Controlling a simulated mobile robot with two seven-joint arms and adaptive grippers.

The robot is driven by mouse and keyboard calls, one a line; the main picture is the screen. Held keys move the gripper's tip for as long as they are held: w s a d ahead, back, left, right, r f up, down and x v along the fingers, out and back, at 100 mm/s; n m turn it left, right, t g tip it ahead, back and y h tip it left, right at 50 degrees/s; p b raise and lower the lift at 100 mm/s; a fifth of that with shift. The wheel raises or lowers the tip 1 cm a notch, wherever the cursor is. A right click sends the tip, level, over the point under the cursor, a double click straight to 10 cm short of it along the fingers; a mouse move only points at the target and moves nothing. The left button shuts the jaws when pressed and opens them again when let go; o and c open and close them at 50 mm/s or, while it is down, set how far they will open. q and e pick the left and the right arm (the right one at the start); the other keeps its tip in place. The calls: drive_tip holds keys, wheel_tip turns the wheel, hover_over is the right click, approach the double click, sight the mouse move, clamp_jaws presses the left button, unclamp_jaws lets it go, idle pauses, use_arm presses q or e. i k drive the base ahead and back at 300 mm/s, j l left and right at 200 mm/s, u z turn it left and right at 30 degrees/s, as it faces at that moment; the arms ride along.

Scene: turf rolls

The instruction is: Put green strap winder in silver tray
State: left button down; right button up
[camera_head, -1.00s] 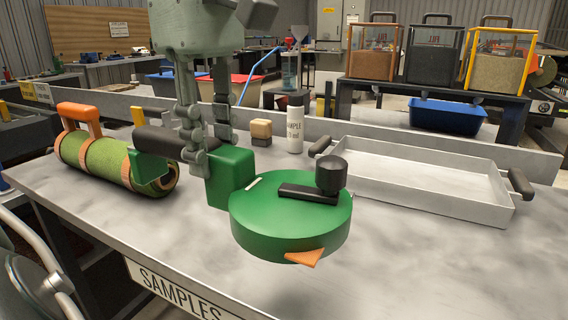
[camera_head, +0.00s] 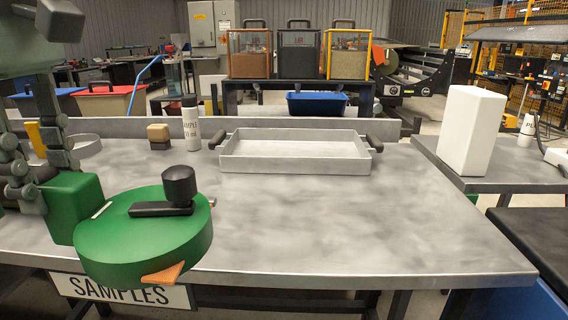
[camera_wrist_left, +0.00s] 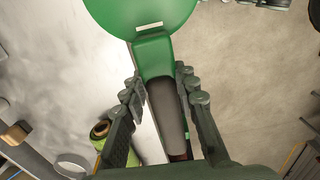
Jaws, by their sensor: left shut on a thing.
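The green strap winder (camera_head: 145,245) is a round green drum with a black crank and knob on top and an orange strap end at its front. In the head view it hangs at the lower left, over the table's front edge. My left gripper (camera_head: 38,188) is shut on its dark handle. The wrist view shows the winder (camera_wrist_left: 140,12) at the top and the gripper fingers (camera_wrist_left: 160,92) on both sides of the handle. The silver tray (camera_head: 300,148) lies on the table at the back middle, empty, to the right of the winder. My right gripper is not in view.
A white bottle (camera_head: 191,125) and a wooden block (camera_head: 158,134) stand left of the tray. A turf roll (camera_wrist_left: 118,142) shows in the wrist view. The grey table (camera_head: 340,225) is clear in front of the tray. A white block (camera_head: 472,132) stands on a side table at right.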

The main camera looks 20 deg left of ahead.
sight(246, 168)
drive_tip(key=k+z, duration=0.15)
drive_tip(key=z, duration=0.3)
drive_tip(key=k+z, duration=0.1)
drive_tip(key=z, duration=0.4)
drive_tip(key=j+z, duration=0.25)
drive_tip(key=j, duration=1.05)
drive_tip(key=k, duration=0.1)
